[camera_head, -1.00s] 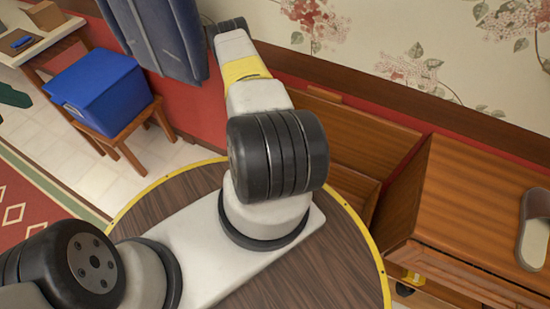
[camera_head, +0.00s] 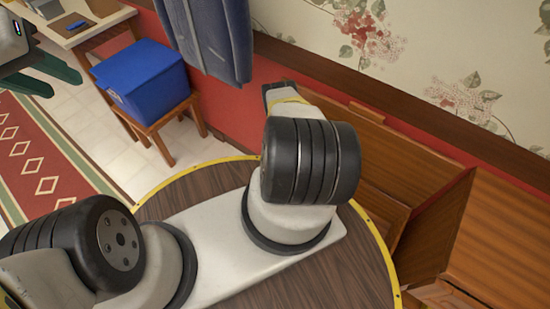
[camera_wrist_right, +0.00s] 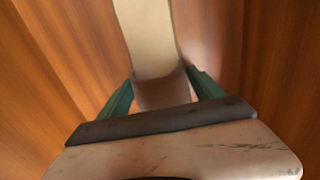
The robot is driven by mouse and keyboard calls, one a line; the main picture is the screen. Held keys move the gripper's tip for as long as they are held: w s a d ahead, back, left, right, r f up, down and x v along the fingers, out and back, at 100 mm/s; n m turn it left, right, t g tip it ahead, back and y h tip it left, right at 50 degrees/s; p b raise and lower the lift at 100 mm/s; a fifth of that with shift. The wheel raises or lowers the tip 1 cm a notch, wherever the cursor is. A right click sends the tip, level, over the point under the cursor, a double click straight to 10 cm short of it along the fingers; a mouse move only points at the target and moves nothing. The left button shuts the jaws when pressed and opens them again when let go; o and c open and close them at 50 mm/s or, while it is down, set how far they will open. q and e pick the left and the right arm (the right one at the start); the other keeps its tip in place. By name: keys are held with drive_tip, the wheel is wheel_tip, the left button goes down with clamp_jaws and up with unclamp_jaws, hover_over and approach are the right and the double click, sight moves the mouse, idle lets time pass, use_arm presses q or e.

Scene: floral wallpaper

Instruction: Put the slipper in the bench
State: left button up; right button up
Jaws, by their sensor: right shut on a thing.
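The wooden bench (camera_head: 500,235) is at the right in the head view, with an open compartment (camera_head: 392,165) against the wall. In the right wrist view my right gripper (camera_wrist_right: 160,80) has its green fingers on either side of the slipper (camera_wrist_right: 147,35), a pale sole with a brownish part between the fingers. It is shut on the slipper, with orange-brown wood around. The head view does not show the slipper or my right gripper. My left gripper (camera_head: 45,75) is at the upper left of the head view, its green fingers apart and empty, away from the bench.
A blue bin (camera_head: 145,85) stands on a wooden stool (camera_head: 165,120) near the red wall. A small table (camera_head: 85,22) with objects is at the upper left. Dark blue cloth (camera_head: 210,35) hangs at the top. Pale tiled floor and a red rug (camera_head: 40,165) lie at the left.

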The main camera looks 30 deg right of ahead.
drive_tip(key=shift+f, duration=0.2)
drive_tip(key=o, duration=1.5)
wheel_tip(320, 180, up, 12)
drive_tip(key=shift+r, duration=0.1)
